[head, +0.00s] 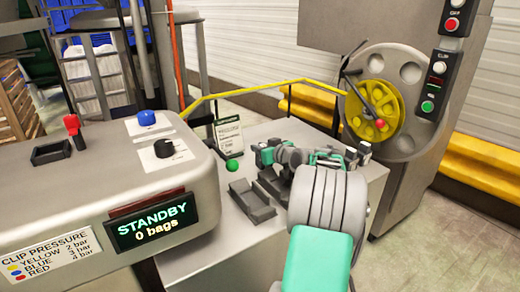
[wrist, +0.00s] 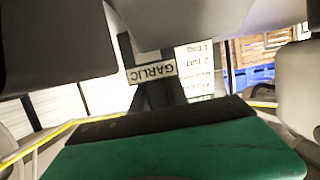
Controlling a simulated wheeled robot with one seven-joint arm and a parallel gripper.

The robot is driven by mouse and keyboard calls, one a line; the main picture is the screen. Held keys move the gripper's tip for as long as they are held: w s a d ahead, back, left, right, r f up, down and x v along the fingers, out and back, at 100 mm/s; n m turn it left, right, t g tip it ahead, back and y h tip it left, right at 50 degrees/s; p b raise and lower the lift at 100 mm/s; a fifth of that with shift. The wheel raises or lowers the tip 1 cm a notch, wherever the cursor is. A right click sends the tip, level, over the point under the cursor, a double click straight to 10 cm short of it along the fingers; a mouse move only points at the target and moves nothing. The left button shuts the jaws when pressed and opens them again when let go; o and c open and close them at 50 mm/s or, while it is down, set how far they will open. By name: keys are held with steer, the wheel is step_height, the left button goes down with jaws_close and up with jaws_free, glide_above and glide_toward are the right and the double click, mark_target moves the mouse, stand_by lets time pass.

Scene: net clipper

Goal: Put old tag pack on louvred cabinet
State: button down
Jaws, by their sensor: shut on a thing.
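My gripper (head: 300,156) is over the grey box-shaped stand (head: 206,252) in the middle of the head view. In the wrist view the dark fingers (wrist: 152,98) close on a small piece with a white label reading GARLIC (wrist: 152,72), upside down. I take this as the tag pack; most of it is hidden. In the head view the pack cannot be made out behind the gripper. A large green part with a dark edge fills the bottom of the wrist view. No louvres show, so I cannot tell whether the grey stand is the louvred cabinet.
A small grey tray (head: 250,203) lies on the stand top beside my gripper. A printed sign (head: 228,137) stands at the stand's back left. A yellow bar (head: 255,88) crosses behind. The STANDBY console (head: 95,200) is at left; the wheel machine (head: 400,95) is at right.

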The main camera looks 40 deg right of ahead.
steer(key=c, duration=1.3)
jaws_free()
steer(key=shift+f, duration=0.15)
steer(key=shift+r, duration=0.3)
steer(key=p+v, duration=0.2)
steer(key=v, duration=0.9)
steer(key=shift+s+d+f, duration=0.1)
steer(key=shift+d, duration=0.05)
steer(key=shift+s, duration=0.4)
